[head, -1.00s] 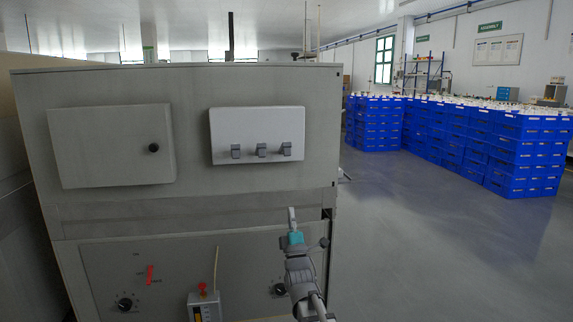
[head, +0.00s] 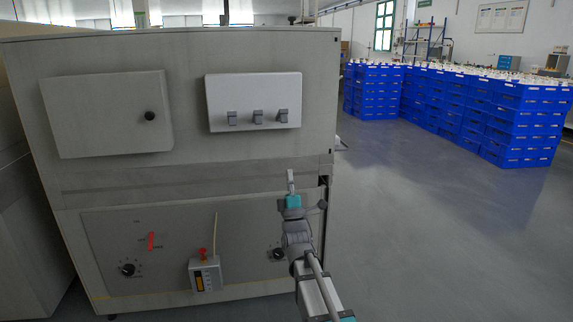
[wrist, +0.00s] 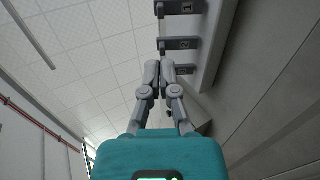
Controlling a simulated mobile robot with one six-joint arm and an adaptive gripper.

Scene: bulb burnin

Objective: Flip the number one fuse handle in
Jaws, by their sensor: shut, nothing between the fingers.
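A white fuse box (head: 253,90) is on the upper right of the grey cabinet front. Its three grey fuse handles, left (head: 232,118), middle (head: 258,116) and right (head: 283,115), stick out along the lower edge. In the wrist view the handles stand in a column, top (wrist: 180,8), middle (wrist: 180,44) and lowest (wrist: 185,70). Their small labels are turned sideways, and I cannot surely read which is number one.
A closed door panel with a black knob (head: 150,116) is left of the box. Below are a red switch (head: 151,242), dials (head: 128,270) and a small meter with a red top (head: 205,273). Stacked blue crates (head: 450,105) stand far right; the floor between is clear.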

